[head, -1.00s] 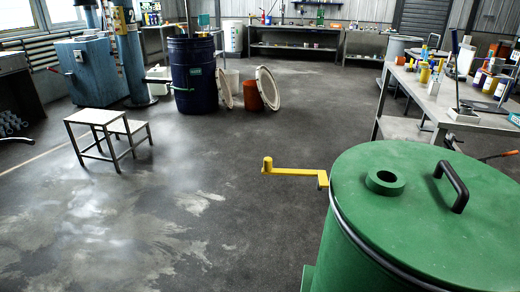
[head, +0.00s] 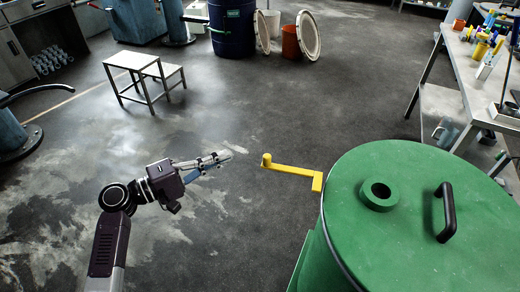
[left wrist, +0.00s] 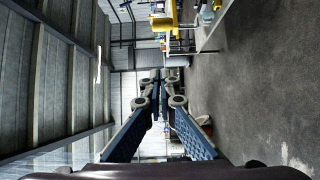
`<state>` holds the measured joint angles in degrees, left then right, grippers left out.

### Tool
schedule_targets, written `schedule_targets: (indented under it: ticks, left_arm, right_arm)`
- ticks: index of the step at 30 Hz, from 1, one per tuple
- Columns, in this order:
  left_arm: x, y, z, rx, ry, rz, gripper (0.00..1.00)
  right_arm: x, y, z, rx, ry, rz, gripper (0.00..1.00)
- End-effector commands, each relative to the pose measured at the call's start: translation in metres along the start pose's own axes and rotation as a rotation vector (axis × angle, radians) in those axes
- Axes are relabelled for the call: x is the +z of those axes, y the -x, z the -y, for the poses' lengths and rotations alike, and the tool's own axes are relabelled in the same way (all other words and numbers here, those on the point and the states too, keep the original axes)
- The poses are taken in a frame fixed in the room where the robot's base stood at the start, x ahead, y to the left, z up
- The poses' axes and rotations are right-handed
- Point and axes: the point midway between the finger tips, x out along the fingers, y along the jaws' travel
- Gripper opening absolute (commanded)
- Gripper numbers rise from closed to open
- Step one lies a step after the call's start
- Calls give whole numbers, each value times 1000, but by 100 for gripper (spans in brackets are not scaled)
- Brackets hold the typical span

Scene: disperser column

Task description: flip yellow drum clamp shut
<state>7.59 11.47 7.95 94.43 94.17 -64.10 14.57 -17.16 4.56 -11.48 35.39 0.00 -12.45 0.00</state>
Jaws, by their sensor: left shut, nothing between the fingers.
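The yellow clamp (head: 292,170) is a cranked lever at the left rim of the green drum (head: 365,245). It sticks out to the left, away from the drum, with a short upright knob at its free end. The drum's green lid (head: 420,190) is on top, with a round port and a black handle. My left gripper (head: 226,155) is to the left of the clamp's knob, shut and empty, with a gap between them in the picture. In the left wrist view its fingers (left wrist: 160,80) meet at the tips. My right gripper is out of view.
A workbench (head: 470,80) with bottles and tools stands behind the drum at right. A small step stool (head: 140,65) stands at left. A blue drum (head: 232,25), an orange bucket (head: 291,42) and a leaning pale lid (head: 308,35) are at the back. The floor around my left arm is clear.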

Motion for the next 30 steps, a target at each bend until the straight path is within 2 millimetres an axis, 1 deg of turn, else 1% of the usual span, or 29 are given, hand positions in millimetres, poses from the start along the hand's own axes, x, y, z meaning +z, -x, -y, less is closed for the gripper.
schedule_targets:
  ticks: [5, 8, 10, 14, 21, 23, 25, 30]
  left_arm:
    - [0, -1, 1, -2, -1, 0, 0]
    - [0, -6, 0, -1, -1, 0, 0]
    - [1, -15, -1, 1, 0, 1, 0]
    - [1, -39, -2, 2, 2, 1, 0]
    - [1, -92, -2, 0, 0, 2, 0]
    - [1, -104, -2, 0, 1, 2, 0]
    - [13, -96, -1, -5, 1, 0, 0]
    - [31, -90, 0, -3, 0, 0, 0]
  right_arm:
    - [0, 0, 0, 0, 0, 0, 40]
    - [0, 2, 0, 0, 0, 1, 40]
    - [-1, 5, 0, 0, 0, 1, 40]
    - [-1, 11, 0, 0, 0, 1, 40]
    - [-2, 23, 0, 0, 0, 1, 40]
    - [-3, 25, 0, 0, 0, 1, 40]
    - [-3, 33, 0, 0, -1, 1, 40]
    - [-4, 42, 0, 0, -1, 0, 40]
